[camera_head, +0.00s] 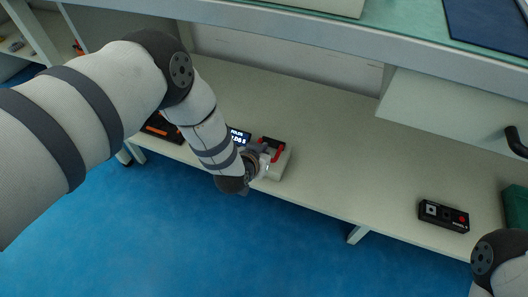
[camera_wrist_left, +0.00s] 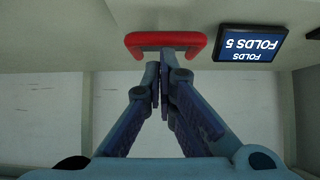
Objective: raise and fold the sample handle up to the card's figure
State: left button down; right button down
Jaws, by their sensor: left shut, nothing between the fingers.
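The red sample handle (camera_head: 272,143) sits on a pale block (camera_head: 284,160) on the lower shelf in the head view. In the left wrist view the handle (camera_wrist_left: 140,42) is a wide red bracket at top centre. A dark blue card (camera_head: 238,136) stands beside it; in the left wrist view the card (camera_wrist_left: 250,43) reads "FOLDS 5" upside down. My left gripper (camera_wrist_left: 162,85) is shut and empty, its fingertips close to the handle's middle; I cannot tell whether they touch it. My right gripper is out of view; only part of its arm shows at lower right.
A black box with buttons (camera_head: 443,215) stands on the shelf (camera_head: 345,165) at the right. A black and orange device (camera_head: 162,127) is partly behind my left arm. A drawer with a black handle (camera_head: 515,142) hangs above right. The middle of the shelf is clear.

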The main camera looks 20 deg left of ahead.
pick_arm(q)
jog(key=shift+s+f, duration=0.2)
jog(key=shift+f, duration=0.6)
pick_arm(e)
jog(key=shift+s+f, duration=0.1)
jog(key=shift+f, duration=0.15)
